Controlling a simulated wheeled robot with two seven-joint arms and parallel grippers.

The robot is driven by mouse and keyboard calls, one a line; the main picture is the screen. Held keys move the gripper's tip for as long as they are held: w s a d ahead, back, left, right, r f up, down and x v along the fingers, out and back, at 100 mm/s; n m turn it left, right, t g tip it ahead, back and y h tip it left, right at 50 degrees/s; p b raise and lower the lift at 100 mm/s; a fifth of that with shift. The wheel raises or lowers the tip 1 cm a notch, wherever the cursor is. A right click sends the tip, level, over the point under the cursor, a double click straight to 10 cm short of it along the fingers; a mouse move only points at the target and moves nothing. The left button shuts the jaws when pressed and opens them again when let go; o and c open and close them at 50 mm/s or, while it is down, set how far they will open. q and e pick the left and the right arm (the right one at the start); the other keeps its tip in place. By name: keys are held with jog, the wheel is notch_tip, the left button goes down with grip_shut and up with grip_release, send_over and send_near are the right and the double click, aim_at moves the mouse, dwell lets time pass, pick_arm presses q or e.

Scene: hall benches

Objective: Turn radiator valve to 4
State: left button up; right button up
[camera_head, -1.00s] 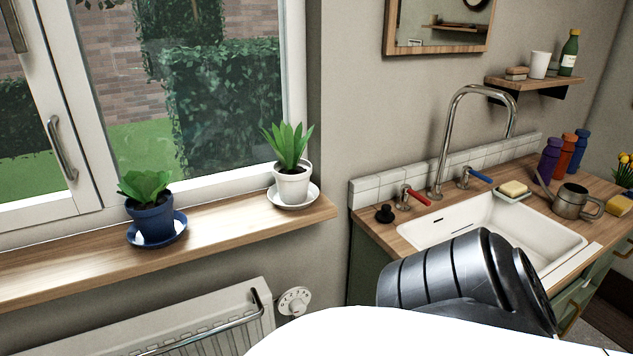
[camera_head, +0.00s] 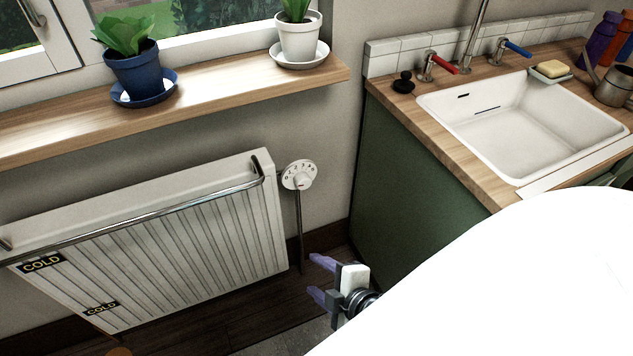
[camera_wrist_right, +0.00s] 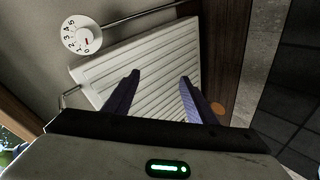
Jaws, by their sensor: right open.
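The radiator valve (camera_head: 299,175) is a white round dial with dark numbers, on a pipe at the radiator's right end. It also shows at the upper left of the right wrist view (camera_wrist_right: 81,35), with numbers up to 5 and a small red mark near the 0 and 1. The white radiator (camera_head: 190,240) hangs below the window sill. My right gripper (camera_head: 318,278) is open and empty, with purple fingers, below and slightly right of the valve and apart from it. Its fingers show in the right wrist view (camera_wrist_right: 160,95). My left gripper is not in view.
A chrome rail (camera_head: 150,217) runs along the radiator's front. The wooden sill (camera_head: 215,85) above holds a blue pot (camera_head: 134,70) and a white pot (camera_head: 299,38). A green sink cabinet (camera_head: 405,185) stands to the right. The wall around the valve is clear.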

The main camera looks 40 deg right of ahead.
jog(key=w+d+f+n+t+h+b, duration=0.2)
jog(key=w+d+n+t+h+b, duration=0.1)
jog(key=w+d+n+b, duration=0.65)
jog(key=n+t+h+b, duration=0.1)
jog(key=n+t+b, duration=0.35)
jog(key=n, duration=0.55)
send_near(305, 184)
jog(key=shift+g, duration=0.45)
jog(key=x, duration=0.6)
jog(key=b+x, duration=0.1)
jog(key=x, duration=0.2)
jog(key=shift+w+a+r, duration=0.1)
jog(key=shift+r, duration=0.25)
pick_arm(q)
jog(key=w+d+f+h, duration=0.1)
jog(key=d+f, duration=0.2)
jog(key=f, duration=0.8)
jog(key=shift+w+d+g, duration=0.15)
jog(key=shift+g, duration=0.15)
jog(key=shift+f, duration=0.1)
pick_arm(e)
jog(key=c, duration=1)
